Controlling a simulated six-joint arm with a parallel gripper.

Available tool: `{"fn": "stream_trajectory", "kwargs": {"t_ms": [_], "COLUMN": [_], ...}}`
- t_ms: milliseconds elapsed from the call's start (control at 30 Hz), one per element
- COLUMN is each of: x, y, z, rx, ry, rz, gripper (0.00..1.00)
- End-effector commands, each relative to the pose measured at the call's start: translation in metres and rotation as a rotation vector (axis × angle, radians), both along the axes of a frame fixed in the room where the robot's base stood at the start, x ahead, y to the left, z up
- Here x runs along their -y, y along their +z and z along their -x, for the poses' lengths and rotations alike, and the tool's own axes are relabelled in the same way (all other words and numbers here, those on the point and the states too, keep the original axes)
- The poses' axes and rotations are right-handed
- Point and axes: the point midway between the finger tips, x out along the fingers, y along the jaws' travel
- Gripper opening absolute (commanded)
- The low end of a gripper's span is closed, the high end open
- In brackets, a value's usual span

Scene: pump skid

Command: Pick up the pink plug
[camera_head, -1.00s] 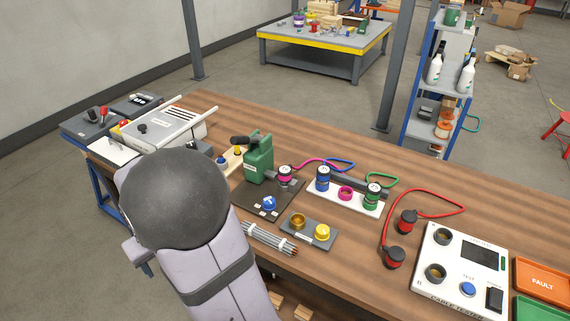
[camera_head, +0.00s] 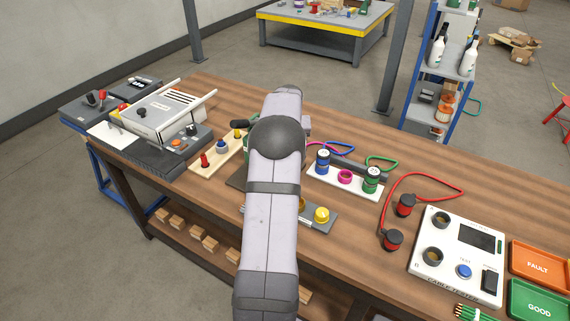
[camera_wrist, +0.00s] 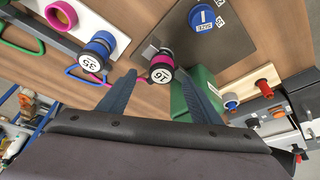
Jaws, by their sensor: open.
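The pink plug (camera_wrist: 162,68) has a dark body, a pink ring and a white label reading 16. In the wrist view it stands near the edge of a dark plate (camera_wrist: 215,58), ahead of my gripper (camera_wrist: 158,80). My gripper is open and empty, with one finger on each side of the plug in this picture. I cannot tell whether the plug lies between the fingertips or beyond them. In the head view my arm hides the plug and the gripper. Part of its pink cable (camera_head: 316,144) shows right of my arm.
Left of the pink plug in the wrist view is the blue plug (camera_wrist: 92,56), close to one finger. A pink socket (camera_head: 345,176) and a green plug (camera_head: 370,180) share its white strip. A green block (camera_wrist: 194,98) stands by the other finger. A cable tester (camera_head: 458,256) is at right.

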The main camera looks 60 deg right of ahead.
Motion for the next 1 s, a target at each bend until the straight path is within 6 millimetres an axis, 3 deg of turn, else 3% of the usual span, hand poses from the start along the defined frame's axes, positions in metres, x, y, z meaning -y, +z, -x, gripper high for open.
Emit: {"fn": "stream_trajectory", "kwargs": {"t_ms": [567,1000], "x": [0.008,0.021], "y": [-0.022,-0.060], "z": [-0.007,-0.018], "rx": [0.000,-0.001], "ry": [0.002,0.002], "rz": [-0.001,0.000], "gripper": [0.59,0.59]}}
